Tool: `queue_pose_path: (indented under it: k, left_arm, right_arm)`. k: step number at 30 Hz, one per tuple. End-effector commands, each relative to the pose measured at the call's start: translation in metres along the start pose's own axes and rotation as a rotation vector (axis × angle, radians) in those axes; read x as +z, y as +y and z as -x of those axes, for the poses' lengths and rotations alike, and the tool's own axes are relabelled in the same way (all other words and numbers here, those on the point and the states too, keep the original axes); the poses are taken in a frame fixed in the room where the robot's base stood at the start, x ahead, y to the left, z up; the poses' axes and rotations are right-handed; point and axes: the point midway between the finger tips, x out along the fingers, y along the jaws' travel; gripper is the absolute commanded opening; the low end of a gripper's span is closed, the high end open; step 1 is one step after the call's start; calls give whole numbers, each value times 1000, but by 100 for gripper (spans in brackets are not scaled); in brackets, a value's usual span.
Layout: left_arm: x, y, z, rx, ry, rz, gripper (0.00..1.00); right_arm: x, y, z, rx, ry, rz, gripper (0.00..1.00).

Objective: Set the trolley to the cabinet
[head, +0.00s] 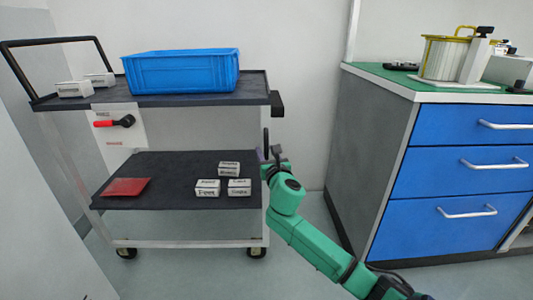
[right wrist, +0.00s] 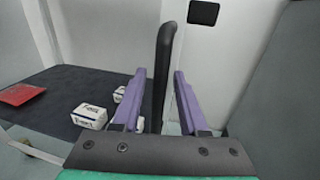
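The trolley (head: 190,101) has two dark shelves and stands at the left in the head view, apart from the cabinet (head: 395,225). The cabinet, with blue drawers and a green top, stands at the right. A black upright handle (head: 266,138) is at the trolley's right end. My right gripper (head: 265,154) is at this handle. In the right wrist view the black handle (right wrist: 164,75) stands between its two purple fingers, with a gap visible beside it, so the gripper looks open. My left gripper is not in view.
A blue crate (head: 182,73) and white boxes (head: 74,89) stand on the top shelf. The lower shelf holds small boxes (head: 238,187) and a red flat item (head: 125,187). A red-handled lever (head: 113,122) is on a white panel. Bare floor (head: 310,215) lies between trolley and cabinet.

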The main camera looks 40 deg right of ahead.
Motion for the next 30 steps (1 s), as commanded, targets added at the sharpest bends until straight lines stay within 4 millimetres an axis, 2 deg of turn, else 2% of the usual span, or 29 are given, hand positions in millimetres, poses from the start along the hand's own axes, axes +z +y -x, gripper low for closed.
queue_pose_path:
  k: [1,2,3,30]
  left_arm:
    - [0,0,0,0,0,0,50]
    - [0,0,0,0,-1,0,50]
    - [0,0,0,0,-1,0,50]
    - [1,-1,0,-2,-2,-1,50]
  right_arm:
    - [0,0,0,0,0,0,19]
    - [0,0,0,0,0,-1,7]
    - [0,0,0,0,0,-1,0]
    - [-1,0,0,1,1,-1,0]
